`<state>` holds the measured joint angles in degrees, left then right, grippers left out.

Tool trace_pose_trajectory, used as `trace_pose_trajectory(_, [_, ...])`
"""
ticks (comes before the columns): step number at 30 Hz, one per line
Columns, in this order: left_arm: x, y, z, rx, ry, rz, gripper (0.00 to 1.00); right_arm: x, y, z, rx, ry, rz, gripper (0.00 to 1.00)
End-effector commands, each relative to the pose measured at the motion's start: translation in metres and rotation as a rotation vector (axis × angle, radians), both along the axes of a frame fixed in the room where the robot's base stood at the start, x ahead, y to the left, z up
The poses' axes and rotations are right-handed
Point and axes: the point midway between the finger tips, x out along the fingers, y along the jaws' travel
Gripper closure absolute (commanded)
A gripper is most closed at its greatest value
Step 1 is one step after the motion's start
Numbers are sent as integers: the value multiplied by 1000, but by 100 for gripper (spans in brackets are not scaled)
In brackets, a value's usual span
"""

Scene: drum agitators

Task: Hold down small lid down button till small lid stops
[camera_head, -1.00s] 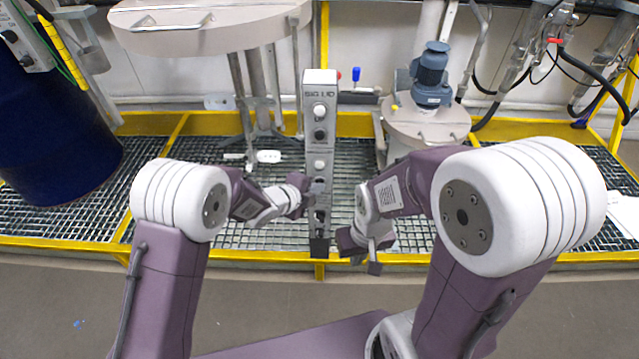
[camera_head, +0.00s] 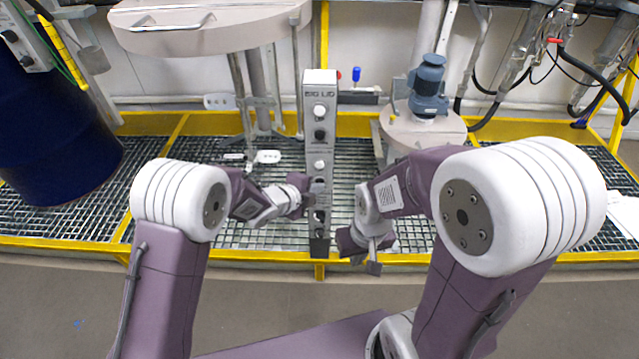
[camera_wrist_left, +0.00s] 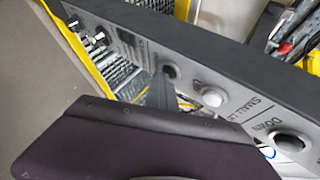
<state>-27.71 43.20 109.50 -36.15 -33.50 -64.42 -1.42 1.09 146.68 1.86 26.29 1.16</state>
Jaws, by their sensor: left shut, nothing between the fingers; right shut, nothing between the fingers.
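The small lid (camera_head: 422,132) is a round beige lid with a blue motor (camera_head: 428,88) on top, behind the grating on the right. The grey control panel (camera_head: 320,148) stands upright in the middle, marked BIG LID at its top. My left gripper (camera_head: 313,187) is shut with its tip at the panel's lower part. In the left wrist view its finger tip (camera_wrist_left: 168,84) meets a dark round button (camera_wrist_left: 171,70), apparently pressing it; exact contact is partly hidden. SMALL lettering shows farther along the panel. My right gripper (camera_head: 374,256) is shut and empty, low right of the panel.
A large beige lid (camera_head: 205,30) on posts stands at the back left. A dark blue drum (camera_head: 55,135) is at the far left. A yellow rail (camera_head: 240,254) edges the metal grating. Open floor lies in front.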

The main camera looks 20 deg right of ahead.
Motion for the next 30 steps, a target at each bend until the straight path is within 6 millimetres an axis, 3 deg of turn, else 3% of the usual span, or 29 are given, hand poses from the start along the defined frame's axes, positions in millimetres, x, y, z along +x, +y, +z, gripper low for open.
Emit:
trace_pose_trajectory(8, [0, 0, 0, -1, -1, 0, 100, 0, 0, -1, 0, 0, 0, 100])
trace_pose_trajectory(30, [-25, 7, -2, 0, 0, 0, 100, 0, 0, -18, 0, 0, 0, 100])
